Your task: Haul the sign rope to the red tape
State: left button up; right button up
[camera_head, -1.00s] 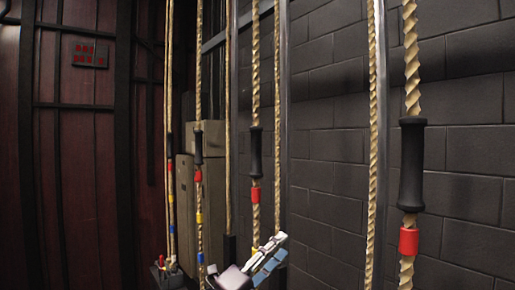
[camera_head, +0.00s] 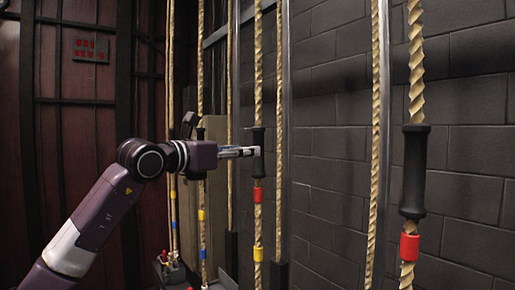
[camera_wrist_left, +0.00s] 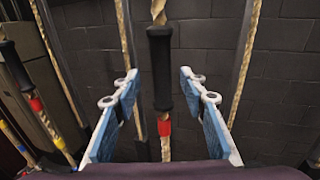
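Several ropes hang in a row, some with a black grip sleeve and coloured tape below it. On the middle rope, the black sleeve (camera_head: 258,151) is above red tape (camera_head: 257,195) and yellow tape (camera_head: 257,253). My left gripper (camera_head: 250,152) is level with this sleeve. In the left wrist view my left gripper (camera_wrist_left: 159,88) is open, with its blue fingers either side of the black sleeve (camera_wrist_left: 160,70), a gap showing on both sides. Red tape (camera_wrist_left: 164,126) shows below it. I cannot tell which rope is the sign rope. My right gripper is not in view.
A nearer rope at the right has a black sleeve (camera_head: 414,172) and red tape (camera_head: 409,247). Another taped rope (camera_head: 202,215) hangs left, partly behind my arm. A dark block wall (camera_head: 470,160) is behind. A red-lit panel (camera_head: 91,49) is on the left wall.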

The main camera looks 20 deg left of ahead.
aim_at(257, 172)
pick_arm(q)
jog(key=p+x, duration=0.2)
jog(key=x, duration=0.3)
jog(key=shift+w+d+r, duration=0.1)
jog(key=shift+w+d, duration=0.1)
jog(key=shift+d, duration=0.1)
jog(key=shift+w+d+p, duration=0.1)
jog(key=shift+w+p, duration=0.25)
jog(key=shift+w, duration=0.05)
jog(key=shift+c, duration=0.3)
grip_shut()
